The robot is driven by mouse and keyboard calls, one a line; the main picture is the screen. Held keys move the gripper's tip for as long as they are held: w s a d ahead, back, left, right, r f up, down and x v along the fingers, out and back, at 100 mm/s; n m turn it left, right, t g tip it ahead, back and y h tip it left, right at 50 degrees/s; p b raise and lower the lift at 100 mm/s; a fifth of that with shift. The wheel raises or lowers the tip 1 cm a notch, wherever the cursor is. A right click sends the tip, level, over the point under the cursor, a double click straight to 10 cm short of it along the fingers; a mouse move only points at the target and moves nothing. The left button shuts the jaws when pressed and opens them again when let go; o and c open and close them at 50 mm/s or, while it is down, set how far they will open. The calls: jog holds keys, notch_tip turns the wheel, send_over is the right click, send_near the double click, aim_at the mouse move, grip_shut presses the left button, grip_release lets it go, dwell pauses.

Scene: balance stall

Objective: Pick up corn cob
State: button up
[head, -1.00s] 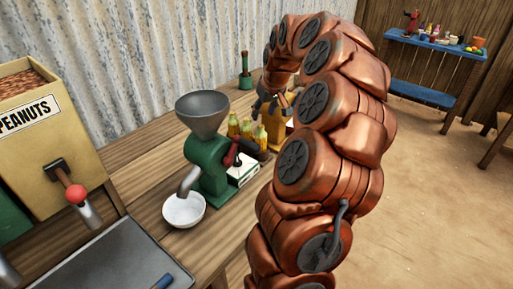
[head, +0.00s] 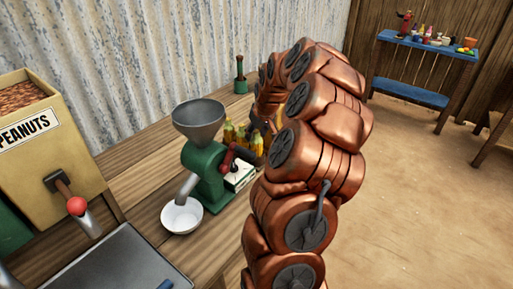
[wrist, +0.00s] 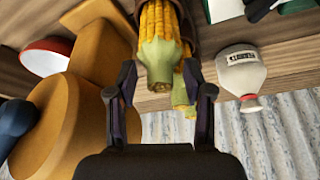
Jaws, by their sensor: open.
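Several yellow corn cobs (head: 229,132) with green bases stand together on the table behind the green grinder in the head view. In the wrist view a corn cob (wrist: 160,50) with a pale green base lies just beyond and between the fingertips of my gripper (wrist: 168,85). The fingers are apart with nothing between them that I can see them press on. A second cob (wrist: 184,95) shows partly behind it. A brown holder (wrist: 203,22) sits around the cobs. My arm hides the gripper in the head view.
A green grinder (head: 207,165) with a grey funnel stands on the table, a white bowl (head: 182,215) under its spout. A yellow-brown rounded object (wrist: 75,115) is close to the left finger in the wrist view. A white bottle (wrist: 241,72) stands at right. A peanut dispenser (head: 75,150) is at left.

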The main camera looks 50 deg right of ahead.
grip_shut()
dwell(0.3)
jog(key=shift+r, duration=0.1)
